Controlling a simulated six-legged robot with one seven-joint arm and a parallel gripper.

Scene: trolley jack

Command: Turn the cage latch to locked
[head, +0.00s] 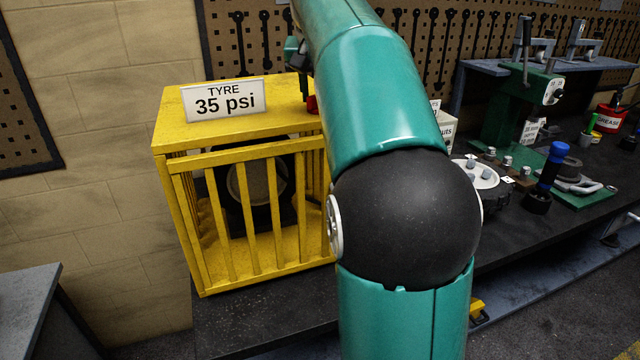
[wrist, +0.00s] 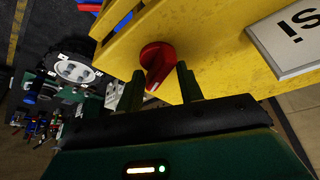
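The yellow tyre cage (head: 250,158) stands on the dark bench at the left in the head view, with upright bars and a dark wheel inside. The red cage latch (wrist: 158,64) is a knob on the yellow top in the wrist view. Its handle reaches down the picture between my fingers. In the head view only a bit of the red latch (head: 312,104) shows beside my arm. My gripper (wrist: 161,82) is open, with one dark green finger on each side of the handle and gaps visible. I cannot tell whether either finger touches it.
A white sign (head: 224,100) reading "TYRE 35 psi" stands on the cage top, close to my gripper. The bench to the right holds a round silver part (head: 472,174), a blue-handled tool (head: 552,165) and a green press (head: 512,105). My arm hides the middle of the bench.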

